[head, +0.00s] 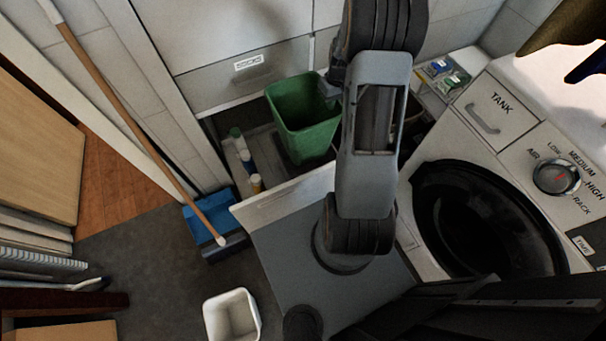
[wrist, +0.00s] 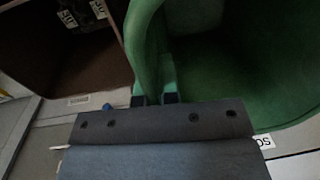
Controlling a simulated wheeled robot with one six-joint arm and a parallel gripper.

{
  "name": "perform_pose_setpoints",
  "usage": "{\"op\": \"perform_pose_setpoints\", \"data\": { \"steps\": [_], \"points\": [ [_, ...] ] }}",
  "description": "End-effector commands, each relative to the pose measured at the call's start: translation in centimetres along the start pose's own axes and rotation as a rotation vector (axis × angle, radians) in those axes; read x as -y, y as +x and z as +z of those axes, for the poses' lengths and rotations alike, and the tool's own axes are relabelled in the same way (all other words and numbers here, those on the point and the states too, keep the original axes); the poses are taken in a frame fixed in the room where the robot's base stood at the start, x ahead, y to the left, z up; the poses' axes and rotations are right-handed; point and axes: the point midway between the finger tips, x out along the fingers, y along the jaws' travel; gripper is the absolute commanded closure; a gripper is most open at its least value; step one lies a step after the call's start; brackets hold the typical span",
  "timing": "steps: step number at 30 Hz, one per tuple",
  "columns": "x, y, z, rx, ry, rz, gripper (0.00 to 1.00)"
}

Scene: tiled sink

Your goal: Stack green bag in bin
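A green open-topped container (head: 303,120), bag- or bin-shaped, is at the pulled-out drawer under the "SOCKS" front in the head view. I cannot tell whether it rests on the drawer floor. In the wrist view its green wall (wrist: 146,50) runs down between my two fingers, and its hollow inside opens to the right. My gripper (wrist: 155,97) appears shut on this wall at the rim. In the head view my gripper is mostly hidden behind my arm, at the container's right edge. A small white bin (head: 232,318) stands on the floor at the bottom.
Bottles (head: 241,150) stand in the drawer left of the green container. A dark brown compartment (wrist: 75,65) lies beside it. A blue dustpan (head: 210,215) and a broom handle (head: 140,120) are to the left. A washer-like machine (head: 485,215) fills the right.

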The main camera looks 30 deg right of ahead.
Motion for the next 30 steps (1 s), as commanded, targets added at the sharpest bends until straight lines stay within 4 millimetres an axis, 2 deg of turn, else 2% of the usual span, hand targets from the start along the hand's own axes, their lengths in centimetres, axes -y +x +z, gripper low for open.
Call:
{"op": "perform_pose_setpoints", "data": {
  "steps": [1, 3, 15, 19, 26, 30],
  "points": [
    [-0.1, 1.5, 0.0, 0.001, 0.0, -0.001, 1.0],
    [-0.2, 3.1, 0.0, 0.002, 0.0, -0.001, 1.0],
    [-0.8, 10.0, 0.0, 0.002, -0.001, -0.001, 1.0],
    [-1.0, 11.5, 0.0, 0.001, 0.0, -0.001, 1.0],
    [-1.1, 12.7, 0.0, 0.0, -0.001, 0.0, 1.0],
    [-1.2, 14.3, 0.0, 0.002, -0.002, -0.001, 1.0]
  ]
}}
